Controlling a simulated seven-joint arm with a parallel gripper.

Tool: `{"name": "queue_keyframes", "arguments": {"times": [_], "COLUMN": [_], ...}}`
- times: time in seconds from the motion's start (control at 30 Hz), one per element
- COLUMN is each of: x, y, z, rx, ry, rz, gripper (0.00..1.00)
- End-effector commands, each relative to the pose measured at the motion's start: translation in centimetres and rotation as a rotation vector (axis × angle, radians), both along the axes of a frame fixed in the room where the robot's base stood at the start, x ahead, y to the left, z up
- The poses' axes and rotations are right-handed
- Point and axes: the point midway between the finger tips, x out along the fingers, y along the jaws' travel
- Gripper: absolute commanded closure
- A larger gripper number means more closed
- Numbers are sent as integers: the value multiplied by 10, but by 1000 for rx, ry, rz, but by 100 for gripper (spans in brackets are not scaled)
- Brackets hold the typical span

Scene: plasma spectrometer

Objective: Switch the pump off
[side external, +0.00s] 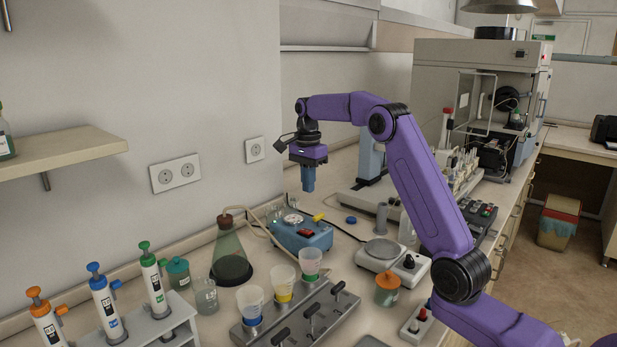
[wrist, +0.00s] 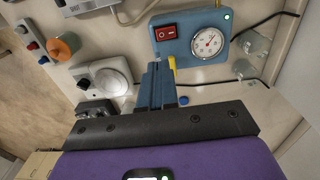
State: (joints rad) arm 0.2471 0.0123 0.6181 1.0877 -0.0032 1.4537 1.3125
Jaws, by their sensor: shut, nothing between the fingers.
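The pump is a blue box (side external: 287,239) on the bench in the side view, with a round white dial on top and a red rocker switch (side external: 305,233). In the wrist view the pump (wrist: 190,52) is at the top, with the red switch (wrist: 166,34) left of the dial (wrist: 208,43). A small green lamp (wrist: 226,16) glows at its corner. I cannot tell the rocker's tilt. My gripper (side external: 308,188) points down above the pump's back edge, clear of it. In the wrist view its blue fingers (wrist: 157,68) are together and empty, below the switch.
A flask (side external: 229,255) with a hose stands left of the pump. A balance (side external: 380,252) and an orange-lidded jar (side external: 387,290) stand to the right. A filter manifold (side external: 300,315) with several cups is in front. A yellow fitting (side external: 318,217) sticks up at the pump's back.

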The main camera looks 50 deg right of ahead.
Motion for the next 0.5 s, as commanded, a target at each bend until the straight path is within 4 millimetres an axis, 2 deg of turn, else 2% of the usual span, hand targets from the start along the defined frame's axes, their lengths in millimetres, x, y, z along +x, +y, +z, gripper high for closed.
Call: {"name": "queue_keyframes", "arguments": {"times": [0.2,0.5], "x": [0,18], "y": [0,-1], "z": [15,19], "rx": [0,0], "ry": [1,59], "rz": [0,3], "gripper": [100,100]}}
